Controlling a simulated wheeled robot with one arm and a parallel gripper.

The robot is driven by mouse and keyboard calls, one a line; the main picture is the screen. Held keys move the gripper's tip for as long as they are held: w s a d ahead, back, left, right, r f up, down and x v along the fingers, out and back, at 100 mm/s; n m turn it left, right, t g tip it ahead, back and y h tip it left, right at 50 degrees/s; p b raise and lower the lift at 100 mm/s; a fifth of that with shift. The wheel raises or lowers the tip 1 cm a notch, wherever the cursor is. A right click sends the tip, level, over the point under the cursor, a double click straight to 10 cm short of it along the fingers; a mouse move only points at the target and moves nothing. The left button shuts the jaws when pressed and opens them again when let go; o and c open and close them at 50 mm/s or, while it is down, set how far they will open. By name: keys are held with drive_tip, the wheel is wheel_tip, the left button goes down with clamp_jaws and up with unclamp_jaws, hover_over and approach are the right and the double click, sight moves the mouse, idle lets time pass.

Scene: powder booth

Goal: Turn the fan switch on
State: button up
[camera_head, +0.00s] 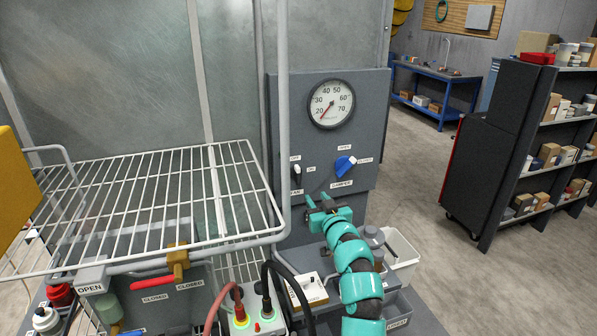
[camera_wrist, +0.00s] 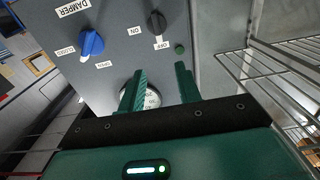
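The fan switch is a black knob (camera_head: 296,172) on the grey control panel, left of the blue damper knob (camera_head: 345,164). In the wrist view the fan switch (camera_wrist: 157,22) sits near the top, with ON and OFF labels beside it; its pointer seems to face OFF. My gripper (camera_head: 317,199) is in front of the panel, below the two knobs. In the wrist view its fingers (camera_wrist: 162,70) are apart with nothing between them, and the fan switch lies beyond the fingertips, untouched.
A round gauge (camera_head: 331,103) is above the knobs. A white wire rack (camera_head: 150,200) juts out on the left. Red and black cables (camera_head: 270,275) loop up below the panel. A white bin (camera_head: 402,255) stands at right.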

drive_tip(key=shift+w+p, duration=0.7)
drive_tip(key=shift+w, duration=0.75)
drive_tip(key=p, duration=0.2)
approach(299, 171)
drive_tip(key=shift+x, duration=1.75)
drive_tip(key=shift+w+a+b, duration=0.2)
drive_tip(key=shift+w+b, duration=0.1)
drive_tip(key=shift+b, duration=0.15)
drive_tip(key=shift+w+a+r+b, duration=0.1)
drive_tip(key=shift+w+r+b, duration=0.05)
drive_tip(key=shift+w+b, duration=0.15)
drive_tip(key=shift+w+a, duration=0.15)
drive_tip(key=shift+w, duration=0.15)
drive_tip(key=shift+w+a+b, duration=0.1)
drive_tip(key=shift+w+b, duration=0.45)
drive_tip(key=shift+b, duration=0.2)
drive_tip(key=shift+w+a+f+b, duration=0.15)
drive_tip(key=shift+w+f+b, duration=0.15)
drive_tip(key=shift+b, duration=0.2)
drive_tip(key=b, duration=0.1)
drive_tip(key=w+b, duration=0.1)
drive_tip(key=shift+w+a+b, duration=0.15)
drive_tip(key=shift+a+b, duration=0.1)
drive_tip(key=shift+b, duration=0.1)
drive_tip(key=shift+w+r+b, duration=0.2)
drive_tip(key=shift+w+b, duration=0.25)
drive_tip(key=shift+b, duration=0.35)
